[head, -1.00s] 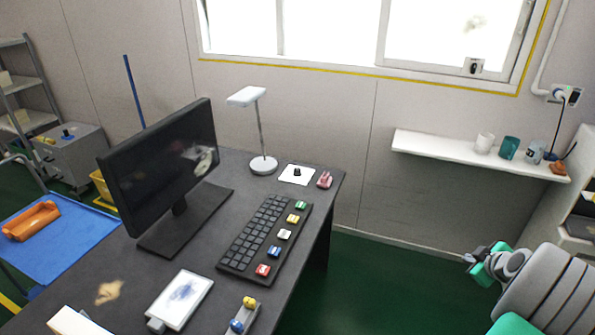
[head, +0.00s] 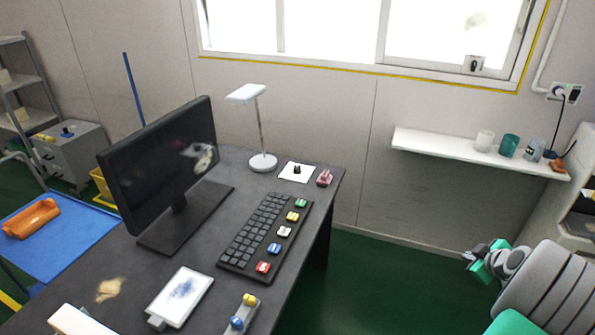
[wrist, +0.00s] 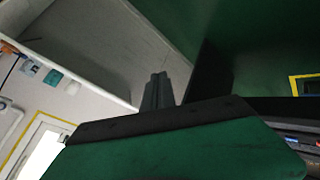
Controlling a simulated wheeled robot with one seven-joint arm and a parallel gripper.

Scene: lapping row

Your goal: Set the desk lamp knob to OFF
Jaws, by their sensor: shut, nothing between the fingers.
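The desk lamp (head: 262,162) stands at the back of the dark desk (head: 228,185), with a round white base, a thin stem and a flat white head. A small black knob (head: 297,169) sits on a white plate (head: 288,178) to the right of the lamp base. The plate's markings and the knob's setting are too small to read. My gripper (head: 468,257) is at the right in the head view, away from the desk and over the green floor. In the wrist view its dark fingers (wrist: 157,92) are together and empty.
A pink object (head: 324,178) sits beside the plate near the desk's edge. A keyboard (head: 265,232) with coloured keys and a monitor (head: 165,160) stand on the desk. A wall shelf (head: 440,152) holds several cups. Green floor (head: 380,280) is clear between desk and arm.

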